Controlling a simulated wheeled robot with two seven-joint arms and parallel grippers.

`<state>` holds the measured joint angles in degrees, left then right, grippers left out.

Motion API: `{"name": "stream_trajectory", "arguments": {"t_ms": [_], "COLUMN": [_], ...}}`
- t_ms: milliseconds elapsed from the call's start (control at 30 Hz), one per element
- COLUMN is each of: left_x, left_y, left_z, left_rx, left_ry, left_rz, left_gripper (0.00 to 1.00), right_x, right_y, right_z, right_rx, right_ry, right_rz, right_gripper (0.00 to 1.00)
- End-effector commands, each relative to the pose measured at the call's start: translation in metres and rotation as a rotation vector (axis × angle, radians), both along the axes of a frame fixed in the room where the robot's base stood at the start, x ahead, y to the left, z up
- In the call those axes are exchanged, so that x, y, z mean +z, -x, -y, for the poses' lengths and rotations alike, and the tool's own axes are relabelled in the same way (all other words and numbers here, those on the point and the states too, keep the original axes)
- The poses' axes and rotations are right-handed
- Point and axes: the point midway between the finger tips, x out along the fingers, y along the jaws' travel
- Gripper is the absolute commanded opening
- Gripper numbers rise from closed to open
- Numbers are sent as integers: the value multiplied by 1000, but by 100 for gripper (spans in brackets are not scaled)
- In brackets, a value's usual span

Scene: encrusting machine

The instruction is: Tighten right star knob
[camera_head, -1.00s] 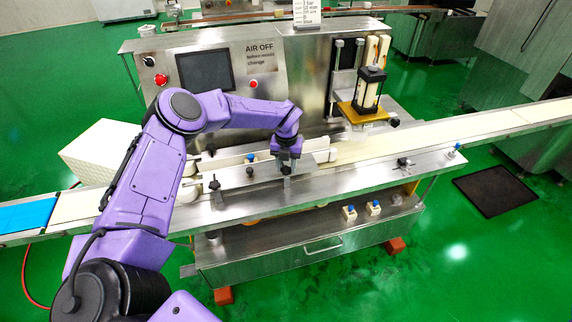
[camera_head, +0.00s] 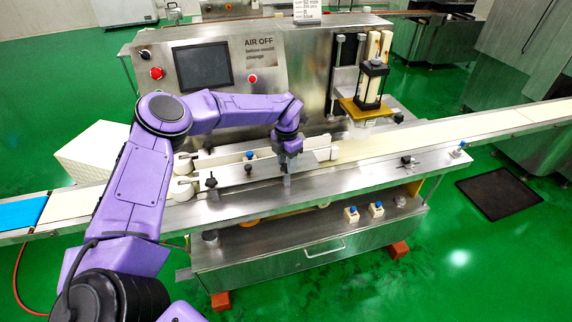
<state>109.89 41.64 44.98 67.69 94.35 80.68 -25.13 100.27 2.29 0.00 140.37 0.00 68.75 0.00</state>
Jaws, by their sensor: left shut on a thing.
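My left arm reaches in from the left over the machine's front. My left gripper (camera_head: 287,166) points down at the steel plate along the front edge of the conveyor. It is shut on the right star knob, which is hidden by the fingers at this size. A small black knob (camera_head: 248,168) stands to the left of the gripper, and another black knob (camera_head: 211,182) stands further left on the same front rail. My right gripper is not in view.
The encrusting machine's panel has a dark screen (camera_head: 203,65) and a red button (camera_head: 157,73). A cream conveyor belt (camera_head: 440,135) runs to the right. A black and yellow press unit (camera_head: 372,88) stands behind it.

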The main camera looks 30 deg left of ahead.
Motion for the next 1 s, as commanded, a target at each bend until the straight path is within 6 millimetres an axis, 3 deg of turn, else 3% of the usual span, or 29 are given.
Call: {"name": "stream_trajectory", "arguments": {"t_ms": [1000], "left_x": [0], "left_y": [2], "left_z": [2], "left_rx": [-965], "left_ry": [0], "left_rz": [-2], "left_gripper": [10], "right_x": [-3], "right_y": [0], "right_z": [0], "right_rx": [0], "right_ry": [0], "right_rz": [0], "right_gripper": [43]}}
